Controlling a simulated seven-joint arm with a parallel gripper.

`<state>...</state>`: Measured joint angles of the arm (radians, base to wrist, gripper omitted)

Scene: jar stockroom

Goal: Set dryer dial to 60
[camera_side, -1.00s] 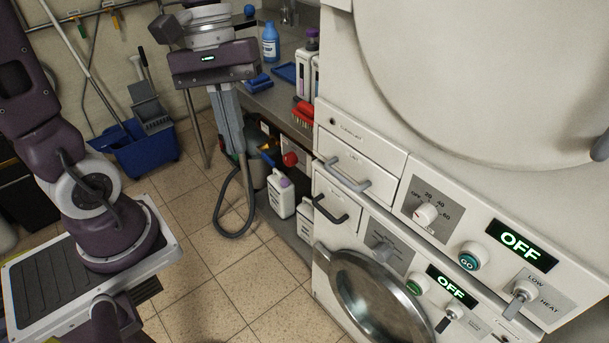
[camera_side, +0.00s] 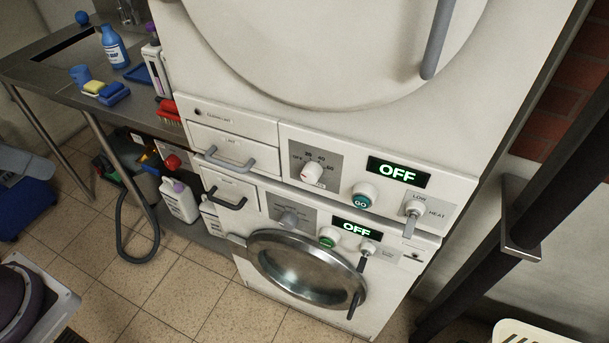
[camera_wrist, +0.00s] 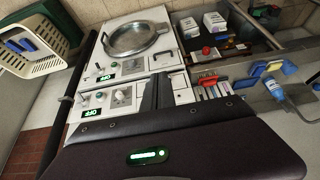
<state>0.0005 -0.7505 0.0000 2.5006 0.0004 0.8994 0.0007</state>
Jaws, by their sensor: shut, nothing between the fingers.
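The dryer dial (camera_side: 311,172) is a white knob on a grey plate marked OFF, 20, 40 and 60. Its exact pointer direction is too small to read. The dryer display (camera_side: 398,172) beside it reads OFF in green. In the wrist view, the dryer dial (camera_wrist: 122,95) shows on its plate, left of my fingers. My gripper (camera_wrist: 158,88) is shut and empty, its grey fingers beyond the purple body, apart from the dial as far as I can tell. In the side view my gripper is out of frame.
The GO button (camera_side: 365,195) and heat switch (camera_side: 415,210) sit right of the dial. Drawer handles (camera_side: 228,160) stick out at left. Below are a washer dial (camera_side: 289,219) and a round washer door (camera_side: 308,268). A counter (camera_side: 60,70) with bottles stands left.

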